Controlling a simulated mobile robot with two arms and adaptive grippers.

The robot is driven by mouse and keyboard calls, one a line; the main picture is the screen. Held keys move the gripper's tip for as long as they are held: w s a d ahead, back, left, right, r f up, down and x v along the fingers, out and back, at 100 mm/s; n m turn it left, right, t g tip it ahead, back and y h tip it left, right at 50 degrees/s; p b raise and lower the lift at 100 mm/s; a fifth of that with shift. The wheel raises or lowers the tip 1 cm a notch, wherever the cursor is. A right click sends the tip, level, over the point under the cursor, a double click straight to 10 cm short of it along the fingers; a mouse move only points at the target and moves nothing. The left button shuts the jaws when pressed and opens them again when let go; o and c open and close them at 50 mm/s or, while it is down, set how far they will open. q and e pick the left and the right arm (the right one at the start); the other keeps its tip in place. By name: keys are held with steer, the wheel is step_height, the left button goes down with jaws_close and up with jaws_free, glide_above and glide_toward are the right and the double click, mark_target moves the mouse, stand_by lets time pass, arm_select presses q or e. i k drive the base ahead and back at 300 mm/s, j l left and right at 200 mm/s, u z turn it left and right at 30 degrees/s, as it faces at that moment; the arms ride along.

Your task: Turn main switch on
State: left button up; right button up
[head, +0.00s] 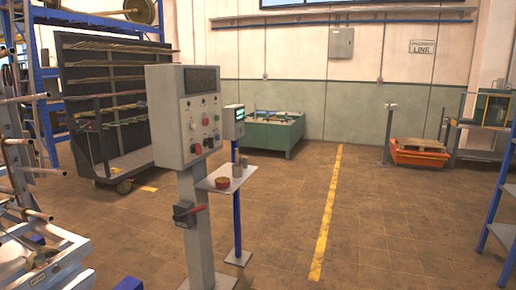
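A grey control cabinet (184,117) stands on a post left of centre in the head view. Its right-hand face carries a dark display, several small buttons and a red knob (197,149) near the bottom. Neither of my grippers is in view.
A small shelf (226,178) with a reddish-brown round object and grey cylinders juts out right of the post. A smaller box (234,122) on a blue post stands behind. Racks fill the left. The floor is clear right of the posts, around the yellow line (326,220).

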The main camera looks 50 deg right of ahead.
mark_target(197, 147)
steer(key=z, duration=1.2)
steer(key=i+l+u, duration=0.1)
steer(key=i+u, duration=0.15)
steer(key=i, duration=0.25)
